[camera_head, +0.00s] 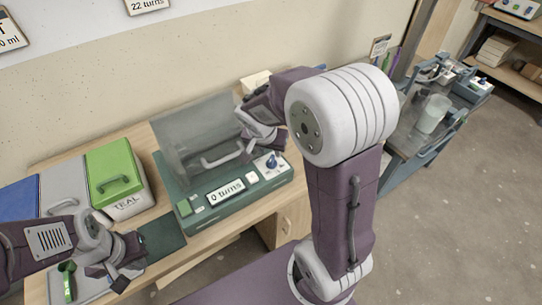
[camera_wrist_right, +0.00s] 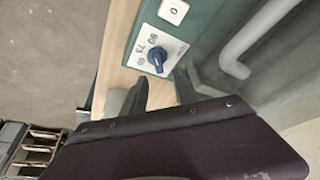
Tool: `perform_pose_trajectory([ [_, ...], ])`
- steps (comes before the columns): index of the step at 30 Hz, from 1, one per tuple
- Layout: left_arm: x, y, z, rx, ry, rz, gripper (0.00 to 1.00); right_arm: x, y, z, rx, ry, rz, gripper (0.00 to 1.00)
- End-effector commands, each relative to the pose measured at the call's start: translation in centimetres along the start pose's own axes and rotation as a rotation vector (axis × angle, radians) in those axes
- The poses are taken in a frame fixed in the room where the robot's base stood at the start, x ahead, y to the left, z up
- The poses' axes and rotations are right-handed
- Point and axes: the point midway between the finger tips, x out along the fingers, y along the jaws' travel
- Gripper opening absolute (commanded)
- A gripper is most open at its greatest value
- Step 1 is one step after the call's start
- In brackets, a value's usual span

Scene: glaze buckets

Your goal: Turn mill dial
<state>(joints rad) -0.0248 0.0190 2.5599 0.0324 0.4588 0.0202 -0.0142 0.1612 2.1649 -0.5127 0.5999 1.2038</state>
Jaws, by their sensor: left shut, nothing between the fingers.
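The mill (camera_head: 217,207) is a green machine on the bench with a clear cover and a grey handle. Its display (camera_head: 226,191) reads "0 turns". The mill dial (camera_head: 271,160) is a small blue knob on a white marked plate at the mill's right; the dial also shows in the right wrist view (camera_wrist_right: 157,56). My right gripper (camera_wrist_right: 161,88) is open, its fingers apart and short of the dial; nothing is seen between them. In the head view its fingertips are hard to make out. My left gripper (camera_head: 118,283) is shut and empty at lower left, far from the dial.
A white button (camera_head: 252,177) sits beside the dial and a green button (camera_head: 185,207) at the mill's left. A green-lidded bucket marked TEAL (camera_head: 113,170) stands left of the mill. A green scoop (camera_head: 67,280) lies near my left gripper. A blue cart (camera_head: 405,145) is at right.

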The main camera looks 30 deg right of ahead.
Motion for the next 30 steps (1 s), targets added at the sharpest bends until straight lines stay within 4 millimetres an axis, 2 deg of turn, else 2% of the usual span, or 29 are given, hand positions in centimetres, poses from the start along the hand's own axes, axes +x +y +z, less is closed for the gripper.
perform_pose_trajectory([
  [1,0.4,0.0,0.0,0.0,0.0,0.0,0.0,1.4,0.1,0.2,0.0,-0.003,0.004,0.35],
  [6,0.8,0.0,0.1,0.0,0.0,0.0,0.0,4.0,0.0,0.1,0.0,-0.002,0.002,0.35],
  [10,0.9,0.0,0.1,0.0,0.0,0.0,0.0,4.7,0.0,0.0,0.0,-0.001,0.0,0.35],
  [17,0.9,0.0,0.1,0.0,0.0,0.0,0.0,4.7,0.0,0.0,0.0,0.0,-0.001,0.35],
  [18,0.9,0.0,0.1,0.0,0.0,0.0,0.0,4.7,0.0,0.0,0.0,0.0,-0.001,0.23],
  [21,0.9,0.0,0.1,0.0,0.0,0.0,0.0,4.7,0.0,0.0,0.0,0.0,-0.001,0.0],
  [30,0.8,0.0,0.1,0.0,0.0,0.0,0.0,4.7,0.0,0.0,-0.013,-0.001,-0.007,0.0],
])
